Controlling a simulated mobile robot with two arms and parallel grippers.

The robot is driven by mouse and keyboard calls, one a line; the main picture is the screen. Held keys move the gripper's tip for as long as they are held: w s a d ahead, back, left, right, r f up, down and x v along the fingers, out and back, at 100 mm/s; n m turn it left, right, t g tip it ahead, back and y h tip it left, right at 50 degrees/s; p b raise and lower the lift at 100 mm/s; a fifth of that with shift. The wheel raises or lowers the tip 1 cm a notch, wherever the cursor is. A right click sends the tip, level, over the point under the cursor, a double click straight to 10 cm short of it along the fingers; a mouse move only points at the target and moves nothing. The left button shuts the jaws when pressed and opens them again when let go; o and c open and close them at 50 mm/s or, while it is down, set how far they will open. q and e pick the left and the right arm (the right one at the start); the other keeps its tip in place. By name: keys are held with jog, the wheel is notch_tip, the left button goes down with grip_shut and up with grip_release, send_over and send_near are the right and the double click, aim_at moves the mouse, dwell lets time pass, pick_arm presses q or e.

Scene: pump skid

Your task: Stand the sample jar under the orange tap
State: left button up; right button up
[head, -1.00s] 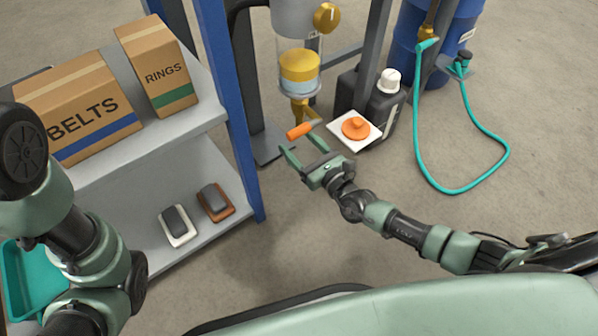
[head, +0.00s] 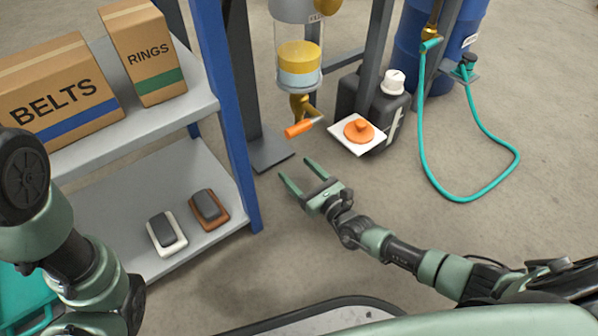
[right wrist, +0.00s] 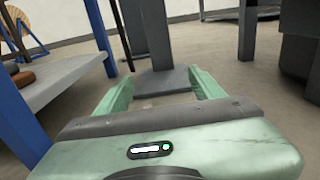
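The orange tap (head: 303,127) is an orange handle on a brass fitting (head: 302,106) below a sight glass with yellow and clear liquid (head: 299,64). I see no sample jar in either view. An orange knobbed disc (head: 359,130) lies on a white plate (head: 343,141) right of the tap. My right gripper (head: 296,170) is open and empty, below the tap in the head view and apart from it. Its two green fingers also show in the right wrist view (right wrist: 160,76), with nothing between them. My left arm shows at the left, but its gripper is not recognisable.
A shelf with a blue post (head: 223,110) stands left, holding a BELTS box (head: 60,100), a RINGS box (head: 145,55) and two small dark-topped items. A teal hose (head: 425,150) loops right. Floor around my right gripper is clear.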

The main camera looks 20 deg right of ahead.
jog(key=o, duration=0.4)
jog(key=shift+c, duration=0.2)
jog(key=shift+r, duration=0.1)
jog(key=shift+s+d+r, duration=0.1)
jog(key=shift+s+d, duration=0.05)
jog(key=shift+s, duration=0.2)
jog(key=p+v, duration=0.5)
jog(key=v, duration=0.5)
jog(key=shift+s+d, duration=0.1)
jog(key=shift+s, duration=0.15)
jog(key=shift+s+d, duration=0.15)
jog(key=shift+s, duration=0.2)
